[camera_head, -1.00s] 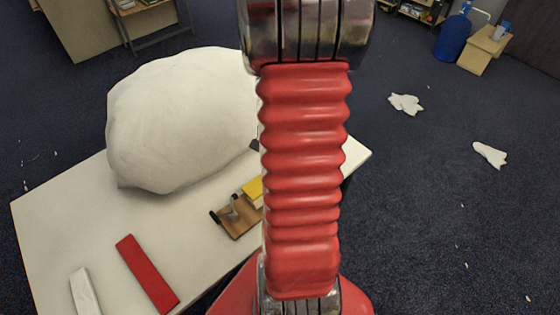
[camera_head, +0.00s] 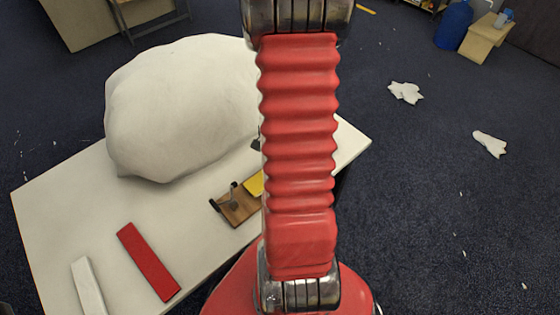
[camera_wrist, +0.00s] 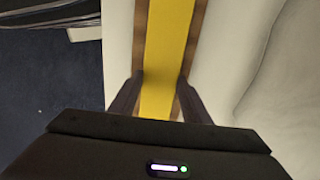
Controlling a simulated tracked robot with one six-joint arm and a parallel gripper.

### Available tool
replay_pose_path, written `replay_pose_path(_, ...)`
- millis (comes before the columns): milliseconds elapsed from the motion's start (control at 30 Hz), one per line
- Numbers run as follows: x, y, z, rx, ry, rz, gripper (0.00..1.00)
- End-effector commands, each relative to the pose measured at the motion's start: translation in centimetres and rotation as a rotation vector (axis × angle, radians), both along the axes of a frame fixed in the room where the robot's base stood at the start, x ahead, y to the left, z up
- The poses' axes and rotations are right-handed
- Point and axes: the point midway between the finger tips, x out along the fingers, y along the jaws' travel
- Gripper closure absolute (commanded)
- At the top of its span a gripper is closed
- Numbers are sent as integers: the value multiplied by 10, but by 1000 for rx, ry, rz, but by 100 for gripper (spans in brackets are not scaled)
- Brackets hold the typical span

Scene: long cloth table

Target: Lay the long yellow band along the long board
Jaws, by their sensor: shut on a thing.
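The yellow band (camera_wrist: 168,35) runs lengthwise over the brown wooden board (camera_wrist: 198,40) in the wrist view, with wood showing along both sides. My gripper (camera_wrist: 159,95) is shut on the band, one dark finger at each side edge. Whether the band touches the board all along is not clear.
A big white lump (camera_head: 180,110) stands on the table (camera_head: 70,190) left of the board. A red bar (camera_head: 148,262) and a white bar (camera_head: 88,286) lie at the near left. The floor right of the table holds white scraps (camera_head: 405,92).

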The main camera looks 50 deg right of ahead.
Motion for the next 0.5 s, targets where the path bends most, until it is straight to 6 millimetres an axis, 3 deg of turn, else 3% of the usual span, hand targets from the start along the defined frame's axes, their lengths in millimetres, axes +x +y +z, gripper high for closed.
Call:
replay_pose_path(67, 0, 0, 0, 0, 0, 0, 83)
replay_pose_path(100, 0, 0, 0, 0, 0, 0, 54)
replay_pose_path(367, 0, 0, 0, 0, 0, 1, 36)
replay_pose_path(500, 0, 0, 0, 0, 0, 1, 35)
